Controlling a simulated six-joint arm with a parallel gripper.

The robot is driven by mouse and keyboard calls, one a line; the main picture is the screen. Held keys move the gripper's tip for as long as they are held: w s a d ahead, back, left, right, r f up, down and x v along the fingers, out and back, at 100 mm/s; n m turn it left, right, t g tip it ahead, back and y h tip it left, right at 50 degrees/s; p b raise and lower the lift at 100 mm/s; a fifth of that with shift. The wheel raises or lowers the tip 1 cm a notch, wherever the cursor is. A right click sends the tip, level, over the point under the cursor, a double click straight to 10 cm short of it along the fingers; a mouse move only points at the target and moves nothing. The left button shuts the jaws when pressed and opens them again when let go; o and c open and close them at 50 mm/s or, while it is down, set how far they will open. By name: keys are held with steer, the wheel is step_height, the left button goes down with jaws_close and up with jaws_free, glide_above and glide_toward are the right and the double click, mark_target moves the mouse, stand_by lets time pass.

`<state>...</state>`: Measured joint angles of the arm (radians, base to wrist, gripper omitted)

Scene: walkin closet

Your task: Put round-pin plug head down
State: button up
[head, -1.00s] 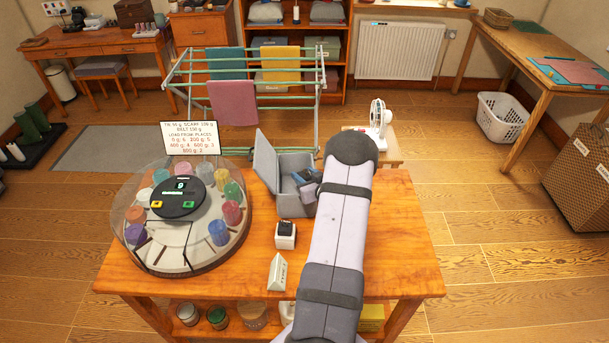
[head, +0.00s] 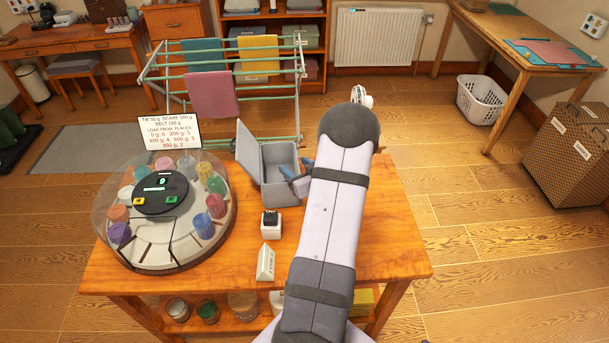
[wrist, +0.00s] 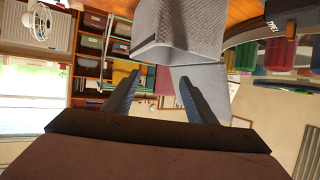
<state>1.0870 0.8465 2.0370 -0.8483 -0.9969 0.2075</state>
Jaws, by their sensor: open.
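I cannot make out a round-pin plug head in either view. An open grey box (head: 281,195) with its lid raised on the left stands on the wooden table; the visible part of its inside looks bare. It also shows in the wrist view (wrist: 165,45). My gripper (head: 297,178), with blue-grey fingers, is at the box's right side, partly hidden by my arm. In the wrist view my gripper (wrist: 158,80) has its fingers spread, with nothing seen between them and the grey box beyond the tips.
A round carousel (head: 140,240) with several coloured cups stands left on the table (head: 390,245). A small white stand with a black top (head: 271,222) and a white wedge-shaped sign (head: 265,262) are in front of the box. A drying rack (head: 225,95) stands behind. The table's right side is clear.

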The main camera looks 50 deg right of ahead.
steer(key=shift+b+v, duration=0.5)
steer(key=shift+v, duration=2.35)
steer(key=w+a+n+g+y, duration=0.2)
steer(key=a+g, duration=0.5)
steer(key=a, duration=1.1)
steer(key=s+a+n+g+y, duration=0.1)
steer(key=s+a+g, duration=0.1)
steer(key=s+a, duration=0.4)
steer(key=s+a+r+g+y, duration=0.1)
steer(key=s+a+g, duration=0.2)
steer(key=s+a, duration=0.4)
steer(key=a, duration=0.6)
steer(key=shift+s+a+r+n+g, duration=0.25)
steer(key=shift+s+r+n+g, duration=0.05)
steer(key=shift+s+n, duration=0.1)
steer(key=shift+w, duration=0.1)
